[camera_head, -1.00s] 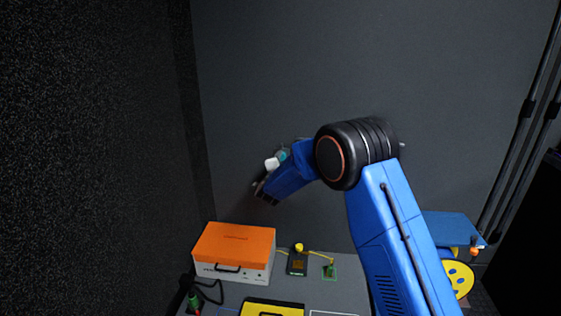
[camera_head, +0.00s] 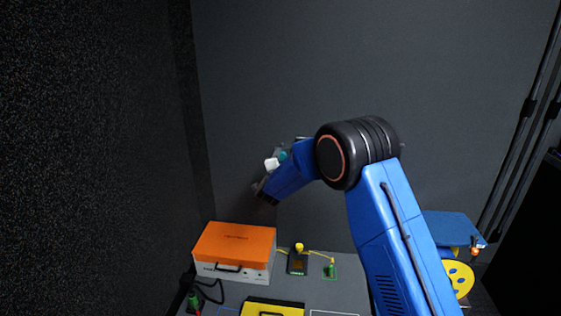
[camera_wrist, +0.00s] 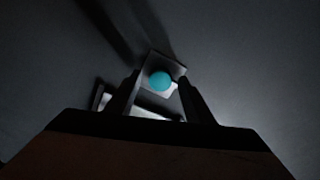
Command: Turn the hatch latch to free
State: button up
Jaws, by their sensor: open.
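The hatch latch shows in the wrist view as a pale plate with a round teal knob (camera_wrist: 160,81). A pale bar (camera_wrist: 145,111) lies below it, partly hidden by my gripper. My gripper (camera_wrist: 159,76) is open, with its dark fingers on either side of the knob and plate. I cannot tell whether they touch. In the head view, a white piece and a small teal knob (camera_head: 283,155) show at the back wall, just above my blue forearm.
An orange-lidded white case (camera_head: 235,247) stands on the grey table below. A dark device with a yellow knob (camera_head: 299,248) and a yellow case (camera_head: 270,308) are beside it. A dark wall is at the left, and black poles stand at the right.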

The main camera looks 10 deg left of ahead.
jog(key=s, duration=1.7)
jog(key=shift+s+a, duration=0.15)
jog(key=shift+a, duration=0.15)
jog(key=s+d+r+n+g+y, duration=0.2)
jog(key=s+d+r+n+g, duration=0.15)
jog(key=s+d+r, duration=0.5)
jog(key=s+d+r+n+g+y, duration=0.25)
jog(key=s+d+r+n, duration=0.2)
jog(key=d, duration=0.65)
jog(key=s+d+f+n+g+h, duration=0.1)
jog(key=s+d+f+n+g, duration=0.1)
jog(key=s+d, duration=0.5)
jog(key=s+d+f+n+g+h, duration=0.1)
jog(key=s+d, duration=0.6)
jog(key=s, duration=1.1)
jog(key=s+d+f+n+g+h, duration=0.2)
jog(key=s+d, duration=0.6)
jog(key=s, duration=0.4)
notch_tip(320, 180, down, 3)
jog(key=shift+s+r+n+g, duration=0.15)
jog(key=shift+s+n+g, duration=0.25)
jog(key=shift+n+g, duration=0.5)
